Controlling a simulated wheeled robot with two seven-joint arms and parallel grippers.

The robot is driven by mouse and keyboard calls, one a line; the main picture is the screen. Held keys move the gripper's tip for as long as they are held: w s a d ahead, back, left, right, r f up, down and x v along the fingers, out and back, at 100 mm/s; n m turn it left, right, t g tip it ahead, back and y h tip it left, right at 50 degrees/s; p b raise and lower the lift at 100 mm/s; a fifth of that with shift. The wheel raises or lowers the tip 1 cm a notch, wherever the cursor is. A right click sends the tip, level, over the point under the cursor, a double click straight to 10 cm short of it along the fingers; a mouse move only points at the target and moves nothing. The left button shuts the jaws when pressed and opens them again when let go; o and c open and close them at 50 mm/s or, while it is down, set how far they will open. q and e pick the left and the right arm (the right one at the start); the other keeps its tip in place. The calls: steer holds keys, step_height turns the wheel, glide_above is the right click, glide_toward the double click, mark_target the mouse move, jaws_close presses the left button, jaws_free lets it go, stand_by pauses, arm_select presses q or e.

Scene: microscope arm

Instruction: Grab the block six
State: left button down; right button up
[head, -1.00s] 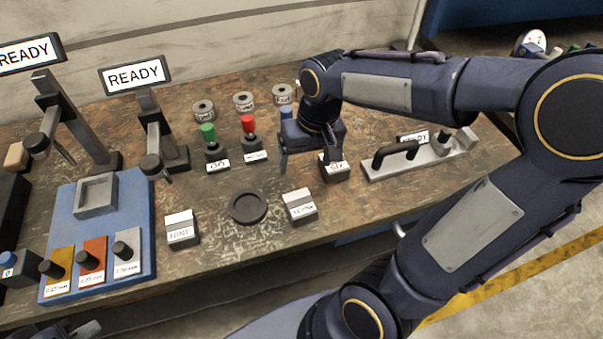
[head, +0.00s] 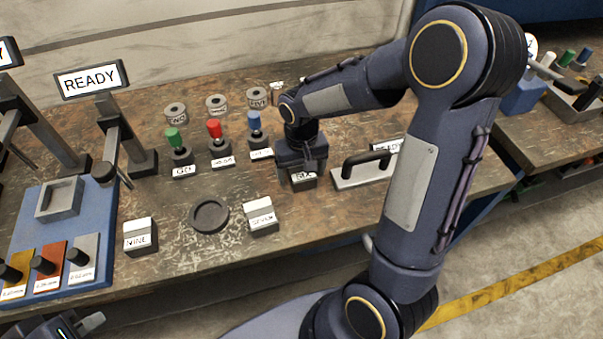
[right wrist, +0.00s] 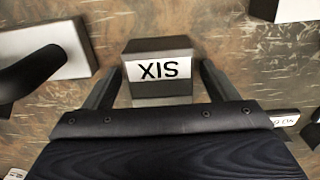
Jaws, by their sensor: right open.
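Block six (head: 304,182) is a dark block with a white label reading SIX, on the workbench right of the middle in the head view. My left gripper (head: 80,326) shows only partly at the bottom left corner, away from the block.
A block labelled NINE (head: 140,238), a round dark dish (head: 209,216) and another labelled block (head: 260,217) stand in front. Green (head: 174,140), red (head: 215,130) and blue (head: 254,122) knobs stand behind. A plate with a black handle (head: 362,172) is close on the right.

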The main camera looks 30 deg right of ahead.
steer(key=shift+c, duration=0.3)
jaws_close()
steer(key=shift+r, duration=0.15)
